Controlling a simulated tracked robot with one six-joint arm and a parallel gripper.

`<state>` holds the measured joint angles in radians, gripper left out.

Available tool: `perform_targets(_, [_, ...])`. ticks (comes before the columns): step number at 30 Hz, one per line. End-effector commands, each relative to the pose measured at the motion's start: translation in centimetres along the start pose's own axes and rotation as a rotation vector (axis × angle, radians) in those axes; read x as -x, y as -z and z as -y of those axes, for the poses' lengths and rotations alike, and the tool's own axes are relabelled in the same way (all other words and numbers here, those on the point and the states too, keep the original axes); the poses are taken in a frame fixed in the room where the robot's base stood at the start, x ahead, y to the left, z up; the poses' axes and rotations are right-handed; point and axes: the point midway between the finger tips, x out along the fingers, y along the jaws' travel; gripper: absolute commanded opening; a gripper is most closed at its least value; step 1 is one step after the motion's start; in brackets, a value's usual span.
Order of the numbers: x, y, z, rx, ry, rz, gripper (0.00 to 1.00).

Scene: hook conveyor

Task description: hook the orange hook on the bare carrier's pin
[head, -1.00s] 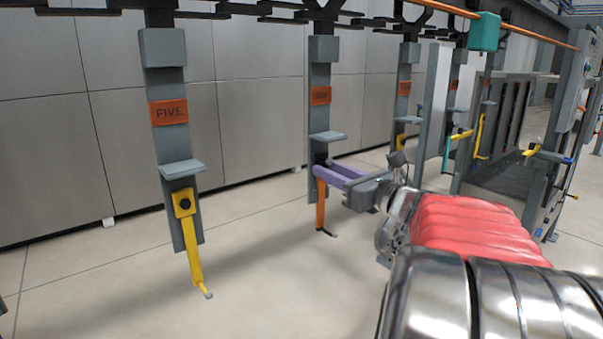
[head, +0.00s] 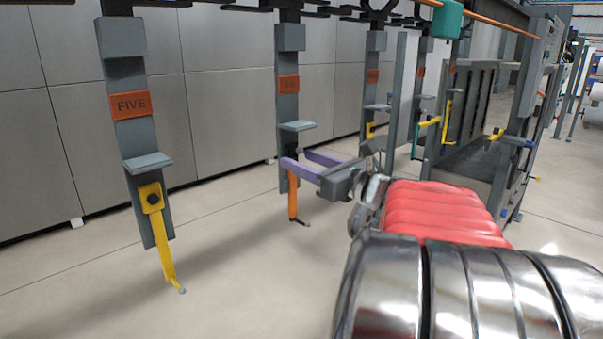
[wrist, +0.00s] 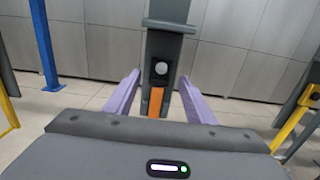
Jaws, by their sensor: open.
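The orange hook (head: 292,200) hangs upright at the lower end of the carrier (head: 289,108) right of the one marked FIVE. In the wrist view the orange hook (wrist: 156,101) shows just below a pale round pin end (wrist: 161,68) on the grey carrier strip (wrist: 163,45). The hook's top is hard to make out, so I cannot tell how it sits on the pin. My gripper (head: 298,159) is open, its lavender fingers apart. In the wrist view my gripper (wrist: 161,80) has one finger on each side of the strip and hook, with visible gaps.
A yellow hook (head: 168,262) hangs on the pin of carrier FIVE (head: 130,105) at left. More carriers (head: 374,75) hang farther back at right. A grey frame (head: 518,150) stands at right. A blue post (wrist: 44,45) shows at left in the wrist view. The floor below is clear.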

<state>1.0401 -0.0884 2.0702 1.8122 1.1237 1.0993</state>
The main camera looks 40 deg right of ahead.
Motion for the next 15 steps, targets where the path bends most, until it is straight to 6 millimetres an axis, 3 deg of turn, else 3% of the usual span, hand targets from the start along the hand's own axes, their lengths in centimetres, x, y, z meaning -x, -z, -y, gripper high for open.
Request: perform_targets(15, [6.7, 0.0, 0.1, 0.002, 0.003, 0.001, 0.49])
